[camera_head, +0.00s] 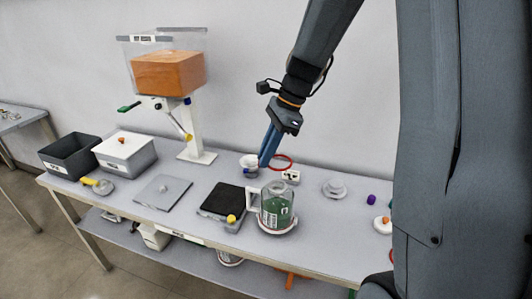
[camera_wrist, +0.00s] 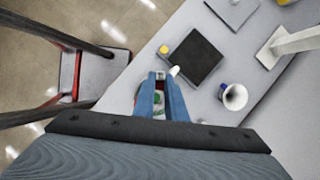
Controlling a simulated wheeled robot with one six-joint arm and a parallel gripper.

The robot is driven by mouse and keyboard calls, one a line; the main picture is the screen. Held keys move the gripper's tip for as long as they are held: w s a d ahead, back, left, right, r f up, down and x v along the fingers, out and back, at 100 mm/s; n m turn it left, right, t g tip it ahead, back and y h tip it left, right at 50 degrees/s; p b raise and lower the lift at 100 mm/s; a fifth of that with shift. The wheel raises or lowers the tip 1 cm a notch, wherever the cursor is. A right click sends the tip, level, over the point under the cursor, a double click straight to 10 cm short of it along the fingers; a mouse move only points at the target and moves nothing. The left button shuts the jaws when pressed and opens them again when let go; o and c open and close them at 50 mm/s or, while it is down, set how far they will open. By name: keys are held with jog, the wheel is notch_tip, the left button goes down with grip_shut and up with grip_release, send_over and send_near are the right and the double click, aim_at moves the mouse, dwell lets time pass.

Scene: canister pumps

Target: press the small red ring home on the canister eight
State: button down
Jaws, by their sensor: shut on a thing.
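The red ring (camera_head: 283,162) shows as a thin oval beside my fingertips in the head view. My gripper (camera_head: 264,164) is shut on it at its left side. In the wrist view my gripper (camera_wrist: 160,78) has its blue fingers close together, and the ring is mostly hidden there. A clear canister (camera_head: 277,205) with green contents, a pale label and a white handle stands upright near the bench's front edge. Its number is too small to read. The ring is apart from the canister. In the wrist view the fingers cover most of the canister.
A black-topped scale (camera_head: 226,202) with a yellow knob stands left of the canister. A small white block (camera_head: 290,177), a white cup (camera_head: 249,161) and a pale round part (camera_head: 334,188) are behind it. A post with a clear hopper (camera_head: 166,65) stands back left.

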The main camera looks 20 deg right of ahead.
jog(key=shift+a+r, duration=0.1)
jog(key=b, duration=0.2)
send_over(262, 195)
jog(key=d, duration=0.1)
jog(key=shift+f, duration=4.1)
jog(key=shift+p, duration=0.5)
jog(key=shift+f+b, duration=0.7)
jog(key=shift+f, duration=0.8)
jog(key=c, duration=1.2)
grip_release()
jog(key=shift+o, duration=0.2)
jog(key=shift+a, duration=0.15)
jog(key=shift+a, duration=0.35)
jog(key=shift+a+p, duration=0.4)
jog(key=shift+a, duration=0.4)
